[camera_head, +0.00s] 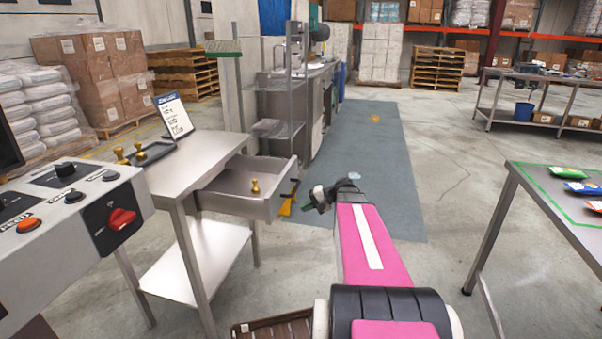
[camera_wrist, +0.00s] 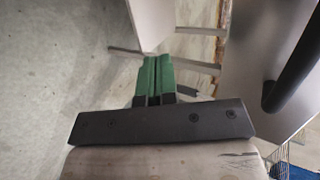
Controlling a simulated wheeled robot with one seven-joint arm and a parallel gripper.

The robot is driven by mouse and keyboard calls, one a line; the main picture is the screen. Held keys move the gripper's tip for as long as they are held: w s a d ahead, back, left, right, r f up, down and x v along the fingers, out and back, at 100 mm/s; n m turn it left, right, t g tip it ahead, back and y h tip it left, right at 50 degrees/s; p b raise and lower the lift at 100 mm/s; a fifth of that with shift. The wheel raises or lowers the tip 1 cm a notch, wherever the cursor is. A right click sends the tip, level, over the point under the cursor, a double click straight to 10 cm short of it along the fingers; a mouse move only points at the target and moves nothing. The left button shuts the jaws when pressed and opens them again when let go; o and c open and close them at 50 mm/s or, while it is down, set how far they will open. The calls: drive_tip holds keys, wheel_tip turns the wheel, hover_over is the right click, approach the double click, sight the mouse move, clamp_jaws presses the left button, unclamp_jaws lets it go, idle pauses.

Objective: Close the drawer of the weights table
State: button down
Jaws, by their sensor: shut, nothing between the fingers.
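The weights table (camera_head: 205,150) is a grey metal table at the left in the head view. Its drawer (camera_head: 238,205) is pulled out to the right, with a brass weight (camera_head: 255,187) inside. My gripper (camera_head: 312,205) is just right of the drawer front, apart from it as far as I can tell. In the wrist view its green fingers (camera_wrist: 153,78) are shut together with nothing between them. A grey panel, apparently the drawer front (camera_wrist: 248,75), stands to their right, with a black curved handle (camera_wrist: 292,75) on it.
Several brass weights (camera_head: 122,155) and a sign (camera_head: 174,116) are on the tabletop. A control console (camera_head: 75,215) stands at the left. Another table (camera_head: 545,195) with coloured packets stands at the right. Floor with a grey-blue mat (camera_head: 375,150) lies clear beyond my arm.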

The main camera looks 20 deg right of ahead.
sight(295, 170)
drive_tip(key=w+d+r+m+t+y, duration=0.1)
drive_tip(key=w+d+r+t+y, duration=0.35)
drive_tip(key=d+r, duration=0.65)
drive_tip(key=shift+t, duration=0.35)
drive_tip(key=x, duration=0.4)
drive_tip(key=w+f+x, duration=0.1)
drive_tip(key=x, duration=0.7)
drive_tip(key=shift+w+d+f, duration=0.25)
drive_tip(key=shift+d+f, duration=0.1)
drive_tip(key=x, duration=2.6)
drive_tip(key=shift+w+a, duration=0.2)
drive_tip(key=shift+w, duration=0.05)
drive_tip(key=shift+w+a, duration=0.1)
